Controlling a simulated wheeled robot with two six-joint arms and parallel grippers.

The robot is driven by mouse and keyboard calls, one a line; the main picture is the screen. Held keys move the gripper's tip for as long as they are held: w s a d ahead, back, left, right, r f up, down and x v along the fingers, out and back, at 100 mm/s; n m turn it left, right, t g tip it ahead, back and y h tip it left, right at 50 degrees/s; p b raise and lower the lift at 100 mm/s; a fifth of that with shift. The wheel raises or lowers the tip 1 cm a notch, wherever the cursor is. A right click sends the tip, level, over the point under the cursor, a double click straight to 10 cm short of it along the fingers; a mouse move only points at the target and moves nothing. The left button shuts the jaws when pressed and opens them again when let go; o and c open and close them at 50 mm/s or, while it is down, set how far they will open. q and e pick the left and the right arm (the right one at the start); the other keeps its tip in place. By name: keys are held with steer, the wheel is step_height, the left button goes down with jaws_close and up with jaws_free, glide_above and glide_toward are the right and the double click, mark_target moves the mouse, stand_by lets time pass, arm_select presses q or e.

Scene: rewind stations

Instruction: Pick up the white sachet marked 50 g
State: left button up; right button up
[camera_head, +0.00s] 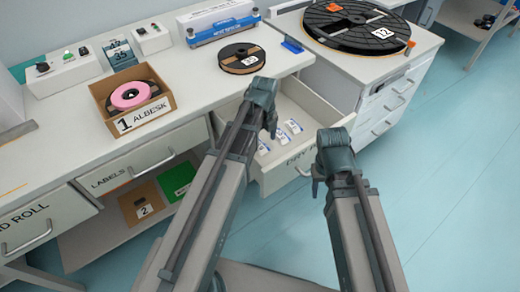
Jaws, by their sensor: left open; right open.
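An open drawer (335,128) below the counter holds several small white sachets with blue print. One sachet (293,126) lies towards the right, another (282,138) lies near the front, and a third (263,148) lies at the left. Their marks are too small to read, so I cannot tell which one is marked 50 g. My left gripper (273,131) is open above the left part of the drawer and hides some of its inside. My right gripper (316,190) is open and empty near the drawer's front right corner. Neither gripper holds a sachet.
A large reel (355,28) sits on the right cabinet. Clear floor (455,190) lies to the right.

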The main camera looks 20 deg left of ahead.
mark_target(263, 149)
arm_select(q)
step_height(263, 149, down, 3)
steer(key=shift+f+b, duration=0.15)
steer(key=shift+b, duration=1)
arm_select(e)
step_height(263, 149, down, 3)
steer(key=shift+f, duration=0.1)
arm_select(q)
steer(key=c, duration=1.4)
step_height(263, 149, up, 10)
steer(key=p, duration=1)
arm_select(e)
step_height(263, 149, up, 10)
